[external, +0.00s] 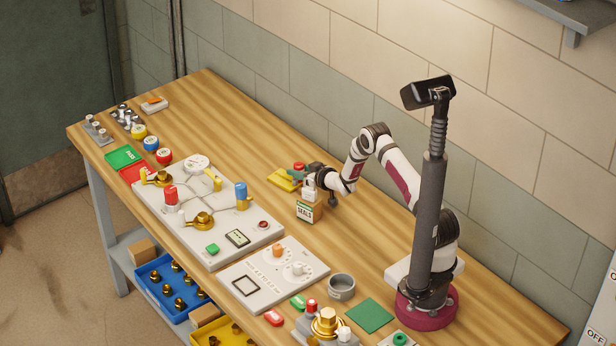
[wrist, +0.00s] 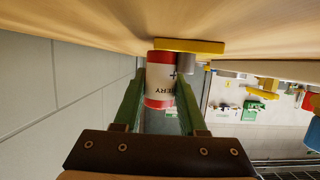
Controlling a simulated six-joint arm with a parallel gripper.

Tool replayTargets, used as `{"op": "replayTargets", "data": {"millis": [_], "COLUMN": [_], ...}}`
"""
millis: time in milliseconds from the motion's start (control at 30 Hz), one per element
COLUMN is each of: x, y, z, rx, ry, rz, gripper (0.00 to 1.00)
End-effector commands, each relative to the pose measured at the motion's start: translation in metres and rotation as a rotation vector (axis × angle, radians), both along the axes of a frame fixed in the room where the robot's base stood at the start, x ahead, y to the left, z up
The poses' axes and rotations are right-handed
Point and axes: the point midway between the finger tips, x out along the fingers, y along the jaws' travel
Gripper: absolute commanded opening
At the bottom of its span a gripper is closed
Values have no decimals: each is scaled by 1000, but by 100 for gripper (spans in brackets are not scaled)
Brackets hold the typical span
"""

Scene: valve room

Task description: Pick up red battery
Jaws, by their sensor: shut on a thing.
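The red battery (wrist: 159,95) has a red body with a white lettered label and a plus mark. In the wrist view it lies between the green fingers of my gripper (wrist: 166,84), which is shut on it. In the external view, my gripper (external: 304,174) is low over the back of the bench, with the small red end of the battery (external: 298,166) showing at its tips. Most of the battery is hidden there. A yellow object (external: 283,182) is right beside it; it also shows in the wrist view (wrist: 190,46). I cannot tell whether they touch.
A box marked SEALS (external: 308,211) stands just in front of my gripper. The valve panel (external: 215,225) is to the left, and a dial panel (external: 270,275) is nearer the front. A grey cup (external: 341,287) stands near my base. The wall (external: 390,110) runs behind the bench.

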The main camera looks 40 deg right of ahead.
Motion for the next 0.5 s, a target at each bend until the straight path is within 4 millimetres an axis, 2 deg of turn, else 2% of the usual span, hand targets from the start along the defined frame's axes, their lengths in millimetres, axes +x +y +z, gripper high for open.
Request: {"op": "replayTargets", "data": {"millis": [167, 267, 400, 500], "x": [0, 1, 1, -12], "y": [0, 0, 0, -17], "z": [4, 15, 42, 53], "rx": [0, -1, -1, -1], "ry": [-1, -3, -5, -1], "rz": [0, 0, 0, -4], "gripper": [0, 0, 0, 0]}}
